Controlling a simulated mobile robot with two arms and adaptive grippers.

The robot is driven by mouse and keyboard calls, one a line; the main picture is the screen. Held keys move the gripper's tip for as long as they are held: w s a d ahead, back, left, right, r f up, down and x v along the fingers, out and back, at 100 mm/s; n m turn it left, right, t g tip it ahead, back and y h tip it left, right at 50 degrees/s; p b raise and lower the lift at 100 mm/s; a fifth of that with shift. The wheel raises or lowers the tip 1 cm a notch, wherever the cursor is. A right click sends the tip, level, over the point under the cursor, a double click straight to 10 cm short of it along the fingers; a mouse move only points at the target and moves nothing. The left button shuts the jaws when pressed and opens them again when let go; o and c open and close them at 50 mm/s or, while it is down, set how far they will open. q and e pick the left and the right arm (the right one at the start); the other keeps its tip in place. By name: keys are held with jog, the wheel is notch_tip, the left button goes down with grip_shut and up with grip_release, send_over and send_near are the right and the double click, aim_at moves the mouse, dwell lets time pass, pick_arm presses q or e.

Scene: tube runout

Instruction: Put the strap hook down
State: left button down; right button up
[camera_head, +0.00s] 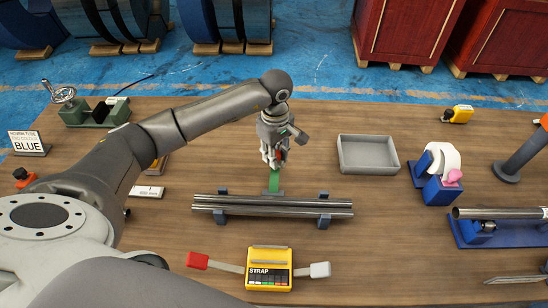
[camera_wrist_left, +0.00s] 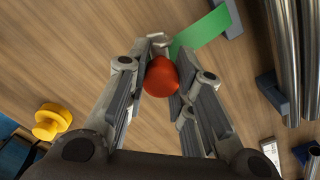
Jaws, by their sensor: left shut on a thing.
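My left gripper (camera_head: 273,158) is above the table, just behind the bundle of metal tubes (camera_head: 272,205). In the left wrist view its fingers (camera_wrist_left: 163,85) are closed around a red rounded grip, the strap hook (camera_wrist_left: 161,77), with a pale metal hook end beyond it. A green strap (camera_wrist_left: 203,33) lies by the hook end; whether they are joined I cannot tell. In the head view the green strap (camera_head: 274,181) shows below the gripper, reaching toward the tubes. The fingers mostly hide the hook there. My right gripper is not in view.
The tubes rest on blue cradles (camera_head: 324,219). A grey tray (camera_head: 367,140) stands to the right of the gripper, with a blue tape dispenser (camera_head: 440,190) beyond. A yellow STRAP box (camera_head: 268,275) is in front.

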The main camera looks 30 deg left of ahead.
pick_arm(q)
jog(key=shift+w+a+f, duration=0.15)
jog(key=shift+f, duration=0.1)
notch_tip(320, 180, down, 3)
jog(key=shift+w+a+r+p, duration=0.1)
jog(key=shift+a+p, duration=0.05)
jog(key=shift+p, duration=0.7)
jog(key=shift+f, duration=0.35)
jog(key=shift+f, duration=0.1)
jog(key=shift+f, duration=0.15)
jog(key=c, duration=1.3)
grip_release()
jog(key=shift+o, duration=0.2)
